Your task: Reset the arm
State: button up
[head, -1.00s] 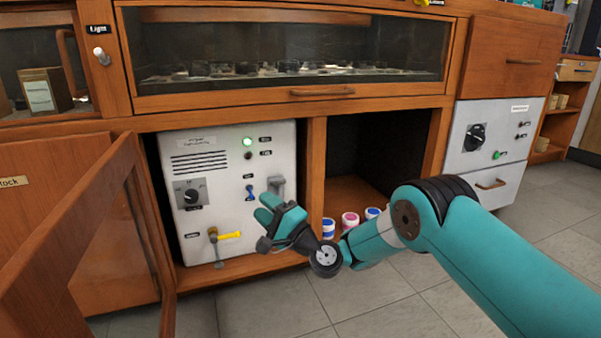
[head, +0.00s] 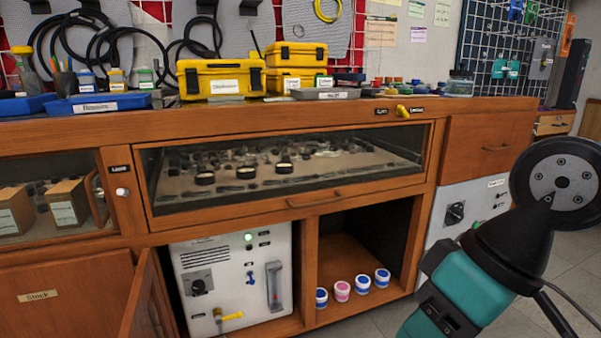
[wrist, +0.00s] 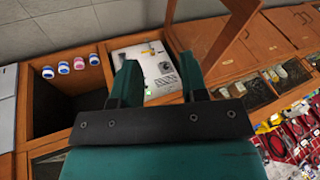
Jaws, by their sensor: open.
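My gripper (wrist: 158,62) shows in the wrist view with two teal fingers apart and nothing between them. Beyond and between the fingers is the white regulator panel (head: 213,285), which also shows in the wrist view (wrist: 152,62). In the head view my folded arm is at the lower right, in front of the bench's right end, well clear of the panel. My fingertips cannot be made out there. The panel has a lit green lamp, a dark knob, a blue valve, a yellow-handled valve (head: 228,316) and a grey upright gauge (head: 274,286).
A wooden door (head: 146,300) stands open left of the panel. Several small white tubs, among them a pink-marked one (head: 342,290), stand in the open cubby to its right. Yellow cases (head: 220,80) and blue trays (head: 98,105) sit on the bench top. A second white panel (head: 468,205) is behind my arm.

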notch_tip(320, 180, up, 39)
jog(key=s+d+p, duration=0.2)
jog(key=s+p, duration=0.1)
jog(key=p, duration=3.5)
jog(key=shift+f+h, duration=0.15)
jog(key=shift+h, duration=0.25)
jog(key=shift+a+f, duration=0.1)
